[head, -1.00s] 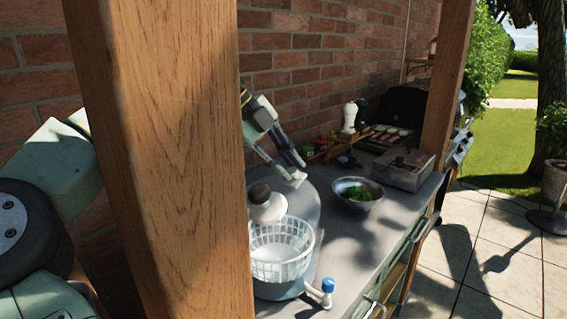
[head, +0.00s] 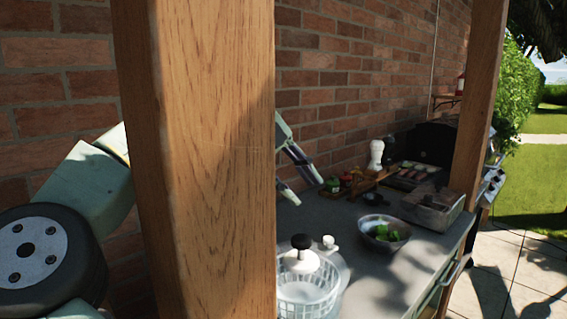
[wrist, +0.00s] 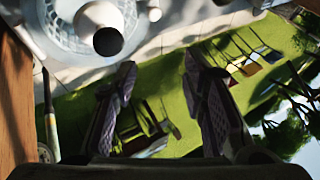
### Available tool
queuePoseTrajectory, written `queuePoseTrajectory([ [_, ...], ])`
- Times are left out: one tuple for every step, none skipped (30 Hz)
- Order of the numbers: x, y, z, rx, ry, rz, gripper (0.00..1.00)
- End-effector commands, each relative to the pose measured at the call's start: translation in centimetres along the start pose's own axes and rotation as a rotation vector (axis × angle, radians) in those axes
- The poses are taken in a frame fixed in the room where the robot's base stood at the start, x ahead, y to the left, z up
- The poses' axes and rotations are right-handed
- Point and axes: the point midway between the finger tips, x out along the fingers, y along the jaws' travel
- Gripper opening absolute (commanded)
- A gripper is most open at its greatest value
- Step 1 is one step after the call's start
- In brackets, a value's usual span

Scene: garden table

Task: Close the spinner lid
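The salad spinner stands on the grey counter, its white slatted basket (head: 307,298) cut off by the bottom of the head view. A white dome with a black knob (head: 301,242) shows above the basket. The pale see-through lid (head: 341,271) shows as a disc behind it, with a small white handle (head: 328,241) at its far side; I cannot tell its exact tilt. My gripper (head: 306,191) is open and empty, above and behind the spinner, apart from it. In the wrist view the black knob (wrist: 108,41) is at upper left, outside my spread fingers (wrist: 158,72).
A wooden post (head: 205,160) hides part of my arm and the near counter. A metal bowl with greens (head: 383,234) stands right of the spinner. A metal box (head: 432,210), a white shaker (head: 376,155) and a grill stand farther back. A brick wall (head: 340,80) runs behind.

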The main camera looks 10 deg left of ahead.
Motion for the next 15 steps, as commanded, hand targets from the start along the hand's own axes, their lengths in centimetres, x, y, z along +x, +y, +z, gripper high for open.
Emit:
queuePoseTrajectory([
  [-1.3,-0.1,0.0,0.000,-0.001,-0.004,0.39],
  [-1.9,-0.1,-0.1,0.000,-0.001,-0.004,0.39],
  [-2.7,-0.2,-0.1,0.001,0.000,-0.004,0.39],
  [-3.4,-0.2,-0.1,0.001,0.000,-0.004,0.39],
  [-4.0,-0.1,-0.1,0.001,0.001,-0.004,0.39],
  [-4.7,-0.1,-0.1,0.001,0.001,-0.003,0.39],
  [-5.1,-0.2,-0.1,0.002,0.000,-0.002,0.39],
  [-5.5,-0.2,-0.1,0.003,0.001,-0.003,0.39],
  [-5.9,-0.2,-0.1,0.003,0.001,-0.002,0.39],
  [-6.2,-0.1,-0.1,0.003,0.000,-0.002,0.39],
  [-6.5,-0.1,-0.1,0.003,0.000,-0.001,0.39],
  [-6.7,-0.1,-0.1,0.003,0.001,-0.001,0.39],
  [-6.9,-0.1,-0.1,0.002,0.001,-0.001,0.39],
  [-7.0,-0.1,-0.1,0.002,0.001,0.000,0.39],
  [-7.1,0.0,-0.1,0.002,0.002,0.001,0.39],
])
